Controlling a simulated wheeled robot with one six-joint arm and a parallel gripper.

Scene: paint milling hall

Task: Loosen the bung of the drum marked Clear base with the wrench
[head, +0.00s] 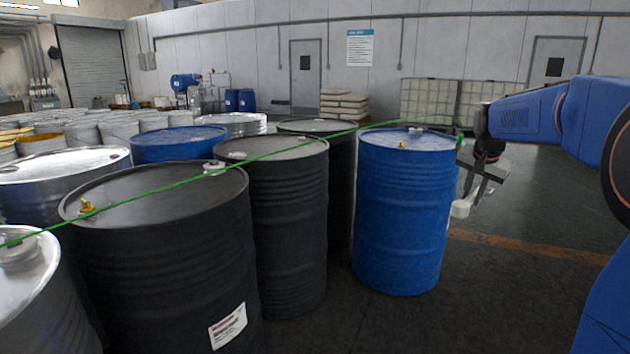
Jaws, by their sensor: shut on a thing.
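My gripper (486,176) is at the right, just beside the blue drum (405,215) and apart from its top. It is shut on a pale grey tool, seemingly the wrench (461,208), whose end hangs low at the drum's right side. The blue drum stands upright, with a small yellow fitting (401,145) and a pale cap (415,130) on its lid. The front black drum (160,265) has a yellow fitting (87,207), a pale bung (214,168) and a white label (228,326), too small to read. I cannot tell which drum is marked Clear base.
A green line (285,150) runs across the drum tops from lower left to the blue drum. More black, steel and blue drums crowd the left. Caged white tanks (430,100) and stacked sacks (343,103) stand behind. Floor is clear in front of the blue drum.

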